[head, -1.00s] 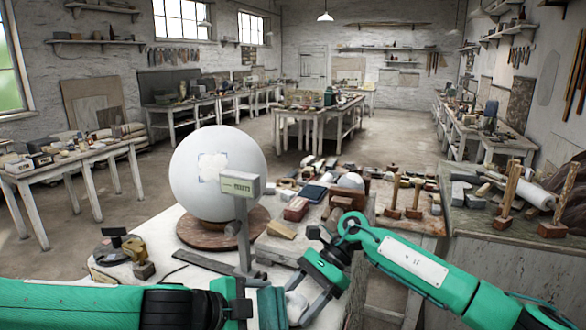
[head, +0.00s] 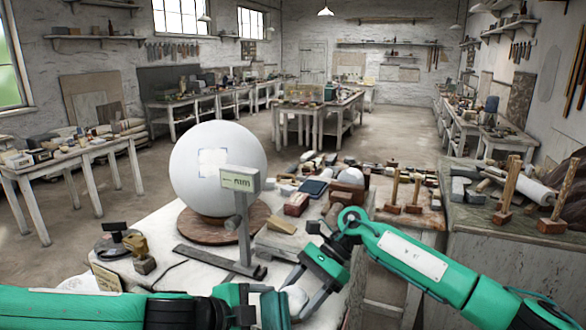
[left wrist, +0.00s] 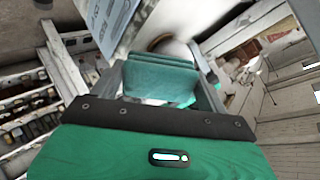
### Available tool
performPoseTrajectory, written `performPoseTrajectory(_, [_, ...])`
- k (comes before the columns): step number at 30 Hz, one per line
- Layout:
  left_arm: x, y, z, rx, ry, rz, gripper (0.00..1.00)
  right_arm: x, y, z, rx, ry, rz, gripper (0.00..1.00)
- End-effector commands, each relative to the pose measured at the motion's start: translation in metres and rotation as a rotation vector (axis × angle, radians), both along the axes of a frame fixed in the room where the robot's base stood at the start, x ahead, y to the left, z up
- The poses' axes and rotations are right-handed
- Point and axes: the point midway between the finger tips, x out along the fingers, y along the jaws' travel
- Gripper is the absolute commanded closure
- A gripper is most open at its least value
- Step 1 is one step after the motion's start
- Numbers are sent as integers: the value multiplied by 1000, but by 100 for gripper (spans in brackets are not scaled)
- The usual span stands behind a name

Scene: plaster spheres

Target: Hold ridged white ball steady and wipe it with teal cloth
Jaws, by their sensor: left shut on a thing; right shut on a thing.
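The ridged white ball (head: 297,301) is small and partly hidden at the bottom of the head view. My right gripper (head: 291,302) is shut on it, with a finger on either side. The teal cloth (head: 275,310) is folded and is just left of the ball. My left gripper (head: 262,306) is shut on the cloth, which shows between its fingers in the left wrist view (left wrist: 160,80). In that view part of the white ball (left wrist: 174,48) shows behind the cloth. Cloth and ball look very close; I cannot tell whether they touch.
A large smooth white sphere (head: 216,150) stands on a round wooden base (head: 195,228) behind my grippers. A grey stand with a display (head: 240,180) is in front of it. Blocks and tools crowd the table's right side. A dark flat bar (head: 205,260) lies nearer.

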Motion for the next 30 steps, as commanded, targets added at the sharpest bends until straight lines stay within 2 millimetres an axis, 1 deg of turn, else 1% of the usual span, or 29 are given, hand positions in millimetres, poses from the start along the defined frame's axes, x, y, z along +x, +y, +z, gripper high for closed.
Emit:
performPoseTrajectory(6, [12, 2, 11, 0, -3, 2, 46, 0, 1, 1, 1, 0, 2, 57])
performPoseTrajectory(14, [19, 3, 16, 0, -3, 2, 46, 0, 1, 1, 1, 0, 1, 57])
performPoseTrajectory(22, [33, 5, 26, 0, -3, 2, 46, -1, 1, 1, 1, 0, 2, 57])
performPoseTrajectory(26, [33, 5, 25, 0, -1, 2, 46, -1, 1, 1, 2, 0, 3, 57])
performPoseTrajectory(30, [26, 4, 19, 1, 1, 0, 46, -1, 1, 1, 2, 1, 4, 57])
